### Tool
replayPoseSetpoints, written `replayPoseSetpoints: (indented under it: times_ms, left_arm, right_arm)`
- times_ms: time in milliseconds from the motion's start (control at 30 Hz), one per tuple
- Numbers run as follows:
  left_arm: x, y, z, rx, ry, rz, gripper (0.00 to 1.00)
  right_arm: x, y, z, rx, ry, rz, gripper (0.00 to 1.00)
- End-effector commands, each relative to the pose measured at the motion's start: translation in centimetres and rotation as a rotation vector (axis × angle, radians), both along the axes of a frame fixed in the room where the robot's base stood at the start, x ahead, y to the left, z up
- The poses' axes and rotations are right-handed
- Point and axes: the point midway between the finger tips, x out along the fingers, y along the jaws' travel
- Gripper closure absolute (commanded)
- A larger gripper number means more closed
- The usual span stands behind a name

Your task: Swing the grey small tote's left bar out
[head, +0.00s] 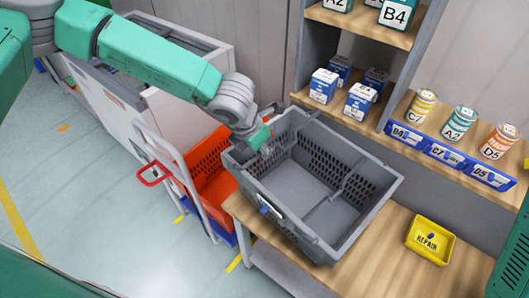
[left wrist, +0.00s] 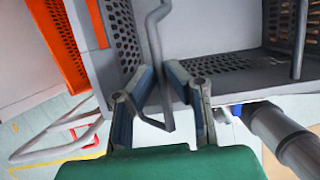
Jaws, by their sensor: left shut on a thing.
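The grey small tote (head: 338,232) stands on a wooden bench, open at the top and empty. My left gripper (head: 266,150) is at its far left corner, at rim height. In the left wrist view, the left gripper's fingers (left wrist: 160,78) are on either side of the tote's left bar (left wrist: 154,45), a bent grey rod, and are shut on it. The tote's perforated wall (left wrist: 123,30) is beside the bar. A second bar (head: 328,200) lies across the inside of the tote. The left bar is mostly hidden by the gripper in the head view.
An orange tote (head: 212,172) on a trolley (head: 176,165) stands left of the bench. A yellow repair tray (head: 430,240) lies on the bench (head: 375,262) to the right. Shelves with boxes (head: 360,100) and cans (head: 459,122) rise behind.

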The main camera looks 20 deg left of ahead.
Motion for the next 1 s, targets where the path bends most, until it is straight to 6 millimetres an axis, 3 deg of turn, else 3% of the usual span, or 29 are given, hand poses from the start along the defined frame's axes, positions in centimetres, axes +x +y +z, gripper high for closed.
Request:
replayPoseSetpoints:
  times_ms: [1000]
  left_arm:
    - [1.3, 2.4, 1.3, 0.002, 0.002, 0.003, 0.96]
  right_arm:
    - [0.0, 0.0, 0.1, 0.0, 0.0, 0.0, 0.21]
